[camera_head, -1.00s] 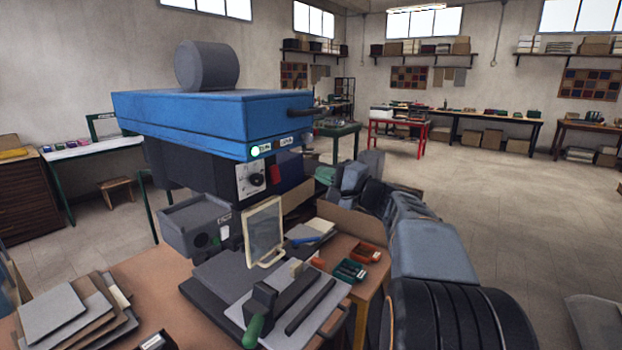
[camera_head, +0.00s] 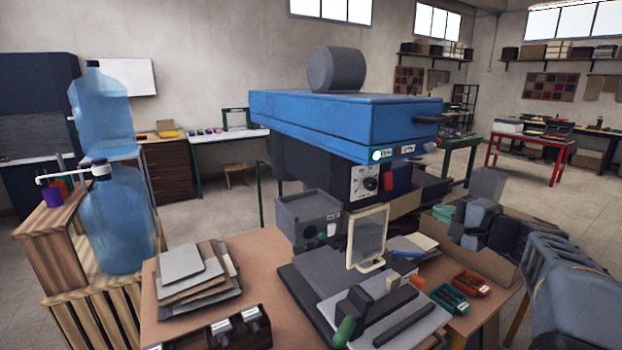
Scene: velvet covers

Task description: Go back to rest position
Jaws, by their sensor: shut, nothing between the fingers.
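My arm (camera_head: 575,292) runs in from the lower right edge, in large grey-blue and dark links. It reaches inward to dark and grey joints beside the cardboard box, right of the blue press (camera_head: 340,122). My gripper's fingers cannot be made out in this view, so whether they hold anything does not show. No object is seen carried by the arm.
A bench (camera_head: 255,255) holds the press, a stack of grey and brown sheets (camera_head: 190,272) and a green-handled tool (camera_head: 345,330). Orange and green trays (camera_head: 470,283) sit at its right. Blue water bottles (camera_head: 118,220) stand left. Open floor lies behind.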

